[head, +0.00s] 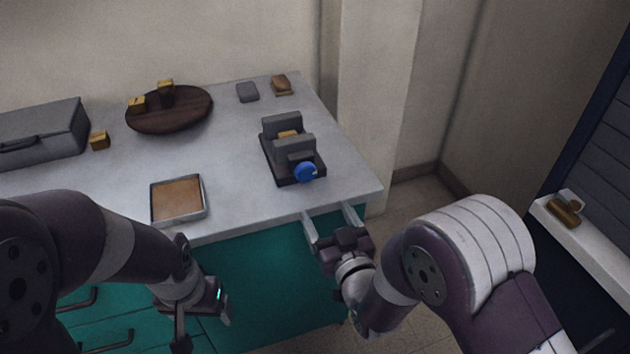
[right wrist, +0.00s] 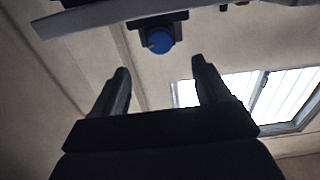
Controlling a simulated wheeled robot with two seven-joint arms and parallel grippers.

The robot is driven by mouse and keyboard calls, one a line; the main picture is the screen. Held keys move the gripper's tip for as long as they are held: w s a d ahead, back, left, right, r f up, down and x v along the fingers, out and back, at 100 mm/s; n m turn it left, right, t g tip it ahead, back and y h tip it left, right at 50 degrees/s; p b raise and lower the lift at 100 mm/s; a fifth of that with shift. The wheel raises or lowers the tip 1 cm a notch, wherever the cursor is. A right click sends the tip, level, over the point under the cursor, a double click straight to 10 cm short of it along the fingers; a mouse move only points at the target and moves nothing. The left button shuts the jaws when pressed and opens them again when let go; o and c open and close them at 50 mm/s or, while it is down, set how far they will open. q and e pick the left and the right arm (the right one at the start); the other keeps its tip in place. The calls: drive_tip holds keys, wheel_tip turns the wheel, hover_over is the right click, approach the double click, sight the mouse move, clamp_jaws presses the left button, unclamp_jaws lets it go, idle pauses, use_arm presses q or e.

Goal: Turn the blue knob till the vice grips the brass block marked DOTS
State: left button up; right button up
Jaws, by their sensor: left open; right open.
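The dark grey vice (head: 290,150) stands near the right end of the grey worktop. Its blue knob (head: 306,172) faces the front edge; the knob also shows at the top of the right wrist view (right wrist: 158,40). A brass block (head: 288,134) sits between the vice's jaws; its marking is too small to read. My right gripper (head: 333,215) is open and empty, just off the front edge, in front of and below the knob, apart from it. My left gripper (head: 204,330) is low in front of the green drawers, empty, with its fingers partly hidden.
A round brown tray (head: 185,122) holds brass blocks; another brass block (head: 100,141) sits beside a grey toolbox (head: 40,135). A shallow brown-lined tray (head: 154,208) lies at the front edge. A grey block (head: 247,92) and a brown item (head: 282,85) lie at the back.

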sight(307, 177)
drive_tip(key=b+x, duration=0.1)
drive_tip(key=x, duration=1.1)
drive_tip(key=shift+w, duration=0.15)
drive_tip(key=c, duration=1)
